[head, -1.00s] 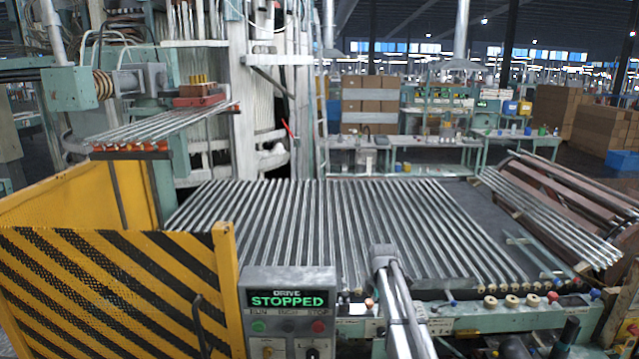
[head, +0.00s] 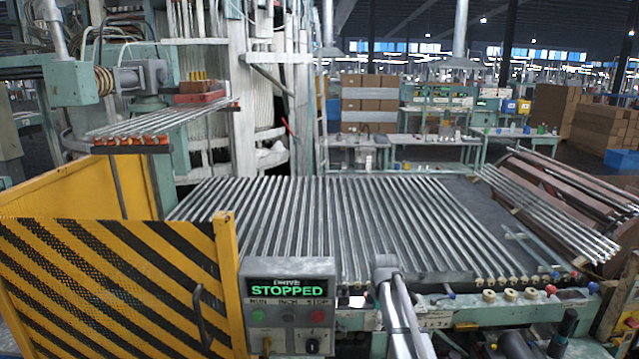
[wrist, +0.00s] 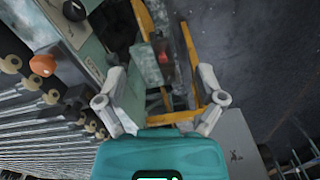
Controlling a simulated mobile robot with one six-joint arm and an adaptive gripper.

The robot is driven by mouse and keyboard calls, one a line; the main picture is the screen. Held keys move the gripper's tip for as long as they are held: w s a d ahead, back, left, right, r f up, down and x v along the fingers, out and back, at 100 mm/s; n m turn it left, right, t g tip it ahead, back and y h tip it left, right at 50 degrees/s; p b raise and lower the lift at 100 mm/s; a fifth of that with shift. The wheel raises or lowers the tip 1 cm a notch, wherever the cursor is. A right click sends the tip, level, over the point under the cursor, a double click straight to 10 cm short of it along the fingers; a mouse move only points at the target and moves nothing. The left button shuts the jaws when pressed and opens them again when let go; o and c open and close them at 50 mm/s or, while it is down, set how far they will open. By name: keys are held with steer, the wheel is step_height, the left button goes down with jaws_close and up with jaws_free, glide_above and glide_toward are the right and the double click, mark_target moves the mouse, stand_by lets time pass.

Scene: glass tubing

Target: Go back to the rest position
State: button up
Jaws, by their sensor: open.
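My gripper (wrist: 161,74) shows in the wrist view with its two grey fingers spread wide apart. Nothing is between the fingertips. Past them are the dark floor and a yellow frame (wrist: 188,60). In the head view my grey arm link (head: 402,320) stands at the bottom middle, in front of the tube bed. The gripper itself cannot be made out in the head view. Many glass tubes (head: 330,225) lie side by side on the bed. They also show at the left of the wrist view (wrist: 40,130).
A control box (head: 289,300) reading STOPPED stands in front of the bed. A yellow-black striped guard (head: 110,285) is at left. A raised rack holds several tubes (head: 155,120). More tubes (head: 550,215) slope at right. An orange knob (wrist: 42,65) sits near the left finger.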

steer(key=s+f+m+b, duration=0.4)
steer(key=s+m, duration=0.3)
steer(key=s, duration=0.4)
steer(key=s+f+m+b, duration=0.3)
steer(key=s+m, duration=0.5)
steer(key=s, duration=0.4)
steer(key=shift+s+a+f+b, duration=0.2)
steer(key=shift+a+f+b, duration=0.2)
steer(key=shift+f, duration=0.15)
